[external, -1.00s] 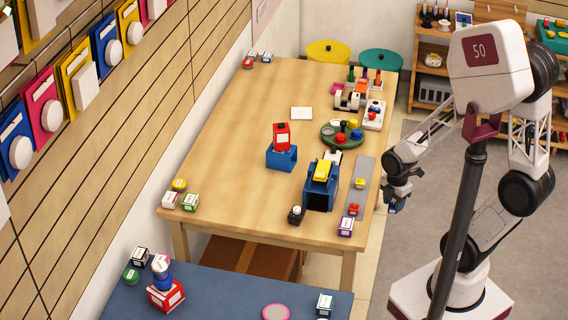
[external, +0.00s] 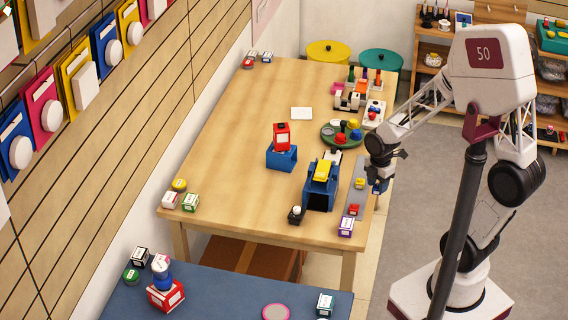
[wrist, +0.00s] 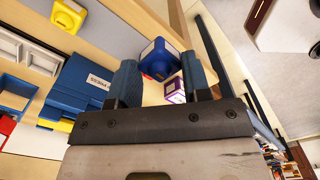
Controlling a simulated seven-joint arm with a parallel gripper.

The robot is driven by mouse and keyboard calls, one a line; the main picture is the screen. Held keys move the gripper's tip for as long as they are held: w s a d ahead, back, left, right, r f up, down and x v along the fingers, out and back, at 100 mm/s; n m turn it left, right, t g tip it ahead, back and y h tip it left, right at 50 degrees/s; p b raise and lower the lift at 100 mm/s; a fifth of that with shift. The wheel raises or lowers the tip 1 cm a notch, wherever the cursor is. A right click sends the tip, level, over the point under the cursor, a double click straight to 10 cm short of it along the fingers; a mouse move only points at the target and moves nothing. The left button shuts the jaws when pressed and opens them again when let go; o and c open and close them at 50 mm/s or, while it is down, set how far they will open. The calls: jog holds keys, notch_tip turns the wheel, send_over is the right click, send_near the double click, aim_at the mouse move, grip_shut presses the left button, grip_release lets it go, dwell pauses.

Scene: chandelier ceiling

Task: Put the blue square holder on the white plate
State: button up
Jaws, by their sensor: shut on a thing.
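My gripper (external: 379,179) is above the right edge of the wooden table. In the wrist view its two dark fingers (wrist: 161,74) are shut on the blue square holder (wrist: 158,57), which has a round dark recess in its face. In the external view the holder (external: 380,188) is a small blue shape below the gripper, partly hidden by it. The white plate (external: 302,113) lies flat and bare on the table, left of and beyond the gripper. I cannot make it out surely in the wrist view.
A grey strip (external: 352,201) with a yellow block (external: 360,183) and a red block (external: 354,210) lies near the gripper. A blue stand (external: 320,190), a green round tray (external: 329,142) and a blue box (external: 282,158) surround the middle. The left half of the table is mostly clear.

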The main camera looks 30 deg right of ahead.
jog(key=w+d, duration=0.3)
jog(key=w, duration=1.2)
jog(key=w+d, duration=0.3)
jog(key=w, duration=1.2)
jog(key=w+d+f, duration=0.1)
jog(key=w+d, duration=0.2)
jog(key=w, duration=1.2)
jog(key=shift+w+f, duration=0.1)
jog(key=shift+w, duration=0.15)
jog(key=shift+w, duration=0.1)
send_over(302, 112)
jog(key=shift+a+f, duration=0.15)
jog(key=shift+f, duration=0.55)
jog(key=shift+f, duration=0.1)
jog(key=shift+f, duration=1.7)
jog(key=shift+f, duration=0.1)
